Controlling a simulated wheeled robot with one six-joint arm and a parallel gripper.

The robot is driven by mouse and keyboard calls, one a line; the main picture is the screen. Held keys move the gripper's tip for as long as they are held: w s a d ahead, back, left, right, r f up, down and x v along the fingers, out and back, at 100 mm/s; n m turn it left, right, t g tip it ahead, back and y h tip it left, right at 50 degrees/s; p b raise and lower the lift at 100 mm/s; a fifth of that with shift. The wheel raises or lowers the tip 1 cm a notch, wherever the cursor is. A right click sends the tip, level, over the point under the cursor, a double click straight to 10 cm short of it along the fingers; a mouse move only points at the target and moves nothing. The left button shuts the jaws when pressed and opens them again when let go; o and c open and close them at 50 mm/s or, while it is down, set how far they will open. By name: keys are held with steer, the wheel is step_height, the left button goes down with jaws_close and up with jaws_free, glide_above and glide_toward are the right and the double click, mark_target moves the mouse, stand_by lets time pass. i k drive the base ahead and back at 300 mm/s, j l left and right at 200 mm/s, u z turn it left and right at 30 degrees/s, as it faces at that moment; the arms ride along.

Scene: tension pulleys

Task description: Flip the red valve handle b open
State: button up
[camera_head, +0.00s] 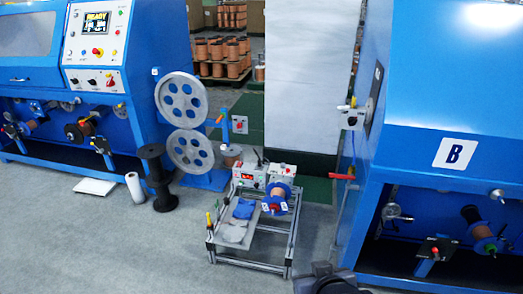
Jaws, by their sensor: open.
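The red valve handle b (342,176) is a short red lever at the left side of the blue machine marked B (455,152). It lies about level, sticking out to the left from the machine's near-left edge. The fitting it turns on is too small to make out. A dark part of my arm shows at the bottom edge, below and well apart from the handle. No gripper fingers can be made out, and nothing touches the handle.
A low metal-frame cart (250,265) with blue and grey cloths and a copper spool stands left of the handle. A control box (352,118) with a knob sits above the handle. Another blue machine (92,70) stands at left. Grey floor in front is clear.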

mark_target(351, 178)
steer(key=i+l, duration=0.15)
steer(key=i, duration=0.4)
steer(key=i+l, duration=0.2)
steer(key=i, duration=0.35)
steer(key=z, duration=0.05)
